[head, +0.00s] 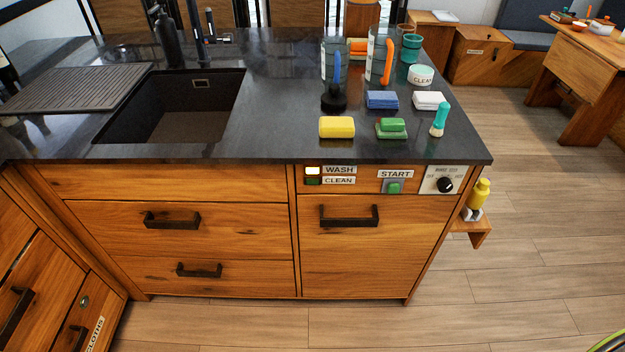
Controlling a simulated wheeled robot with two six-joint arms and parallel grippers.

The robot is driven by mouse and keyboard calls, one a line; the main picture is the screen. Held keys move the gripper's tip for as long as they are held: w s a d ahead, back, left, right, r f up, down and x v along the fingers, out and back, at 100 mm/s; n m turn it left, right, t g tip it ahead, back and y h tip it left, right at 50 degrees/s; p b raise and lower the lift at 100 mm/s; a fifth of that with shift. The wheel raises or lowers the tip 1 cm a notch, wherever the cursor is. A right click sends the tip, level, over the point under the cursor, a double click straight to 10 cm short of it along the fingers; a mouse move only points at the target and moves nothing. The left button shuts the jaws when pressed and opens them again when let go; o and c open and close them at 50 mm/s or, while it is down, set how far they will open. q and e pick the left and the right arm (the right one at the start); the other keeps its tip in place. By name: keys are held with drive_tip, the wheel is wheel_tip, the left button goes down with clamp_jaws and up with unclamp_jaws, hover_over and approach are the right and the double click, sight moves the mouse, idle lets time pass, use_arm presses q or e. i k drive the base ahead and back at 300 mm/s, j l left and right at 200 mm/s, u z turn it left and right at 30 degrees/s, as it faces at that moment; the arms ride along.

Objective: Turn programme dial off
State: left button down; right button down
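The programme dial (445,185) is a round black knob on a pale plate, at the right end of the wooden panel under the counter's front edge. Small words stand around the knob; they and its pointer are too small to read surely. Left of it is a green START button (393,188) on a grey mount. Further left, the light by the WASH label (339,170) glows white, and the one by the CLEAN label (339,181) is dark green. Neither of my grippers is in view.
Below the panel is a closed wooden front with a dark handle (349,216). A yellow bottle (479,195) stands on a small side shelf (474,231) just right of the dial. Sponges, a brush (439,119) and containers stand on the dark counter (270,130). The floor in front is clear.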

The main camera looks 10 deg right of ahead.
sight(444, 185)
drive_tip(key=z, duration=1.25)
